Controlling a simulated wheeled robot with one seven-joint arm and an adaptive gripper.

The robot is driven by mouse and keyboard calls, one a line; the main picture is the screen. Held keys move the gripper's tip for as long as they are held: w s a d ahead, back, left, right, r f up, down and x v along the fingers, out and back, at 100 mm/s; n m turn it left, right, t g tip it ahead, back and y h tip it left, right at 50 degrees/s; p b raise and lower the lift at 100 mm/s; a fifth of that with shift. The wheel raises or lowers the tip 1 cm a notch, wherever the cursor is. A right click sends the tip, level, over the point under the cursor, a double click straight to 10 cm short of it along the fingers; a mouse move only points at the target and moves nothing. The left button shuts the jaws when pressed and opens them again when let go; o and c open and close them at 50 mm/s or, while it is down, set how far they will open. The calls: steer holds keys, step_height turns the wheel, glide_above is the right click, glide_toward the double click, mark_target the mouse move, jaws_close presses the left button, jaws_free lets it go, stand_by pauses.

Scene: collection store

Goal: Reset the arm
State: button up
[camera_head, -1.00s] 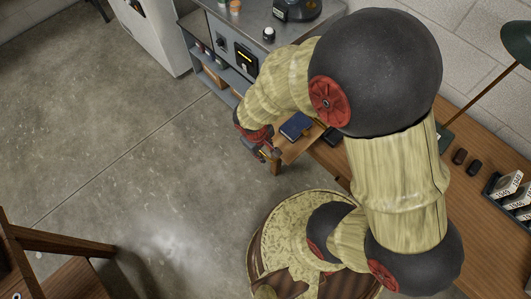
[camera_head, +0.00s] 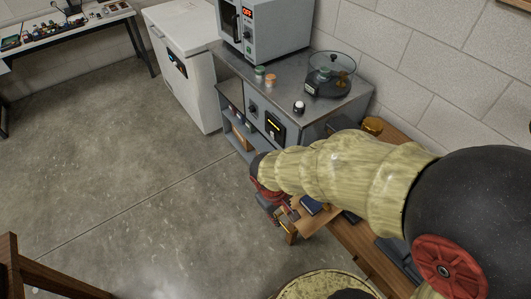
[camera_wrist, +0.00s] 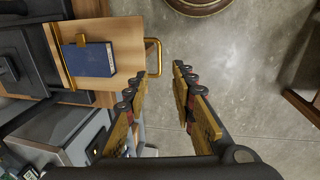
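My gripper (camera_wrist: 160,72) is open, its two fingers apart and pointing up the wrist view; nothing is held between them. In the head view, my gripper (camera_head: 278,208) hangs at the end of my arm by the open wooden drawer (camera_head: 316,222). The drawer's front also shows in the wrist view (camera_wrist: 128,35), with its brass handle (camera_wrist: 155,58) just beyond the fingertips; I cannot tell the depth gap. A dark blue book (camera_wrist: 87,60) lies in the drawer.
A steel-topped cabinet (camera_head: 285,78) with an oven (camera_head: 270,28) and a glass-lidded device (camera_head: 332,73) stands behind. A white chest (camera_head: 185,60) is to its left. Wooden furniture (camera_head: 40,280) is at the lower left. Bare concrete floor (camera_head: 130,180) lies between.

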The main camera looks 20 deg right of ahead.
steer(key=s+d+r+m+t+y, duration=0.1)
steer(key=s+r+m+t, duration=0.1)
steer(key=r, duration=1)
steer(key=s+d+r+m+t+y, duration=0.1)
steer(key=s+d+r+m+t, duration=0.1)
steer(key=r, duration=1)
steer(key=shift+s+t, duration=0.5)
steer(key=shift+s, duration=0.6)
